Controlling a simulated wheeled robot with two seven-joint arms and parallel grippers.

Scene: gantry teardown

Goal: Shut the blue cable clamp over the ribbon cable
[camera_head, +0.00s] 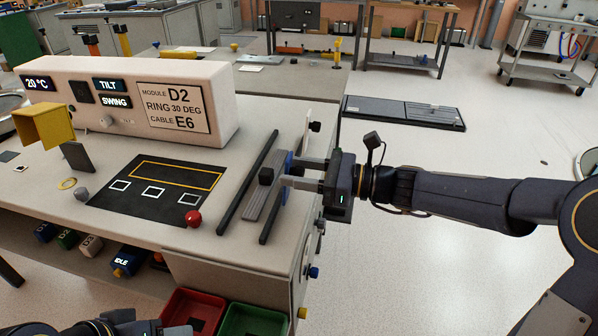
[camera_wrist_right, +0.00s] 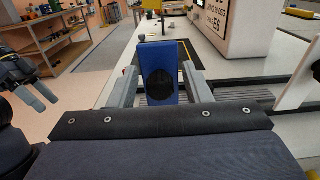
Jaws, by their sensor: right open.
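The blue cable clamp (camera_head: 288,163) is at the right edge of the bench, mostly hidden by my right gripper in the head view. In the right wrist view the blue clamp (camera_wrist_right: 161,60) stands up as a flap with a dark round spot. The grey ribbon cable (camera_head: 256,203) lies flat between two black rails, with a small dark block on it. My right gripper (camera_head: 283,172) is open, its fingers on either side of the blue flap; contact is unclear. My left gripper (camera_wrist_right: 40,98) shows at the left of the wrist view; its finger gap is unclear.
A white module box (camera_head: 150,100) stands at the back of the bench. A black mat (camera_head: 158,185) with a red ball knob (camera_head: 193,217) lies left of the rails. Red (camera_head: 190,311) and green (camera_head: 252,320) bins sit below the front edge.

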